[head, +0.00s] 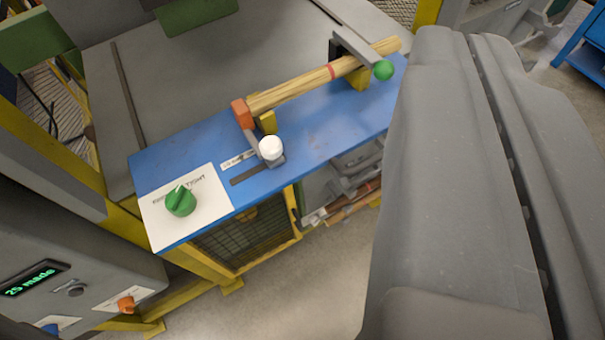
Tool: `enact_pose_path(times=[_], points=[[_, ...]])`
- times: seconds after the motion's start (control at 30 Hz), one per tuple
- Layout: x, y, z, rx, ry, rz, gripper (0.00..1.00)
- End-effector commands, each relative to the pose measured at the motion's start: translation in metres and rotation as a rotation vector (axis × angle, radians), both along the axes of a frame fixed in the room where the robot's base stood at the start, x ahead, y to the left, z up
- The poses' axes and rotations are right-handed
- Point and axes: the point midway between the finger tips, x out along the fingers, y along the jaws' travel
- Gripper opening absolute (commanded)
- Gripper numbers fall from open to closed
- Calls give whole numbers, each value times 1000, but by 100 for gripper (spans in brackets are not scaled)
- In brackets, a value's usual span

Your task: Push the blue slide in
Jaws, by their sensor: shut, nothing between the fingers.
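At the bottom left edge, a small blue part (49,328) sits on a white label on the grey control box (110,255). It is cut off by the frame, and I cannot tell whether it is the slide or how far it sticks out. No other blue slide can be made out. My gripper (468,36) fills the right side of the view as two long grey fingers side by side. It is shut and empty, well to the right of the box and apart from the blue part.
An orange knob (126,304) and green "25 made" display (34,278) are on the box.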

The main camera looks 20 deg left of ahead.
Motion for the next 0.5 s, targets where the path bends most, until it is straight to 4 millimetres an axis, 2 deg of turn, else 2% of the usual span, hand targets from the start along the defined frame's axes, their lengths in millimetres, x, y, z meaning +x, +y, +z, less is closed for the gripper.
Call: enact_pose_path(times=[0.27,0.4,0.5], points=[[0,0,0,0,0,0,0],[5,-2,-4,16,16,6,34],[22,-10,-24,76,73,25,34]])
